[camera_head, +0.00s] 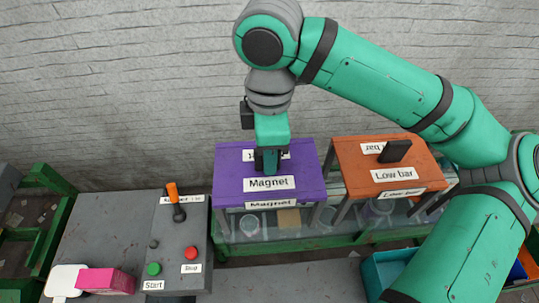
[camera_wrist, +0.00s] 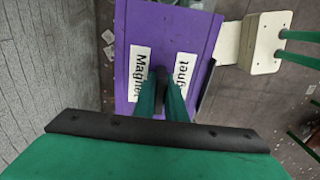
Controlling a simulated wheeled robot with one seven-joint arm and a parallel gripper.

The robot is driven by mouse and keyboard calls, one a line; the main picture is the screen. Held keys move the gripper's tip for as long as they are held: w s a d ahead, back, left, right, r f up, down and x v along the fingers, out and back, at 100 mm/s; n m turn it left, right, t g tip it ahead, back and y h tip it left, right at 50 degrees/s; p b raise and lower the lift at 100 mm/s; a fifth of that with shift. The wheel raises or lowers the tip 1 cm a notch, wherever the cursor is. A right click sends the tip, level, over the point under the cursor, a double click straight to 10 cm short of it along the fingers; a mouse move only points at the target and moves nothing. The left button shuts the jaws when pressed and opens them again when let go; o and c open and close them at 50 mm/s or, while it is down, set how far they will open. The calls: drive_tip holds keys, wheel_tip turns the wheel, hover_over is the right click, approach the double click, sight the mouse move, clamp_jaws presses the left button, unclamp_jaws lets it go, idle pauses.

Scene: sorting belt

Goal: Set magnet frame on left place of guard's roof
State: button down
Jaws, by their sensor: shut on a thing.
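The magnet frame (camera_head: 308,172) is a purple, table-like frame with grey legs and "Magnet" labels. It stands over a clear-walled housing with a green edge (camera_head: 340,238), which looks like the guard. In the head view it is left of the orange frame. My gripper (camera_head: 267,167) points down at the middle of its top. In the wrist view my green fingers (camera_wrist: 161,92) are shut on a dark upright handle between two labels on the purple top (camera_wrist: 160,25). The handle is mostly hidden by the fingers. I cannot tell whether the legs rest on the roof.
An orange "Low bar" frame (camera_head: 345,155) with a black handle (camera_head: 396,151) stands close on the right. A grey control panel (camera_head: 172,240) with an orange-handled lever (camera_head: 174,193) and buttons is at left. A pink block (camera_head: 107,281) lies front left; a teal bin (camera_head: 383,275) is front right.

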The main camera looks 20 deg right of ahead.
drive_tip(key=shift+f, duration=0.15)
drive_tip(key=c, duration=1.8)
unclamp_jaws()
wheel_tip(320, 180, up, 12)
drive_tip(key=shift+r, duration=0.15)
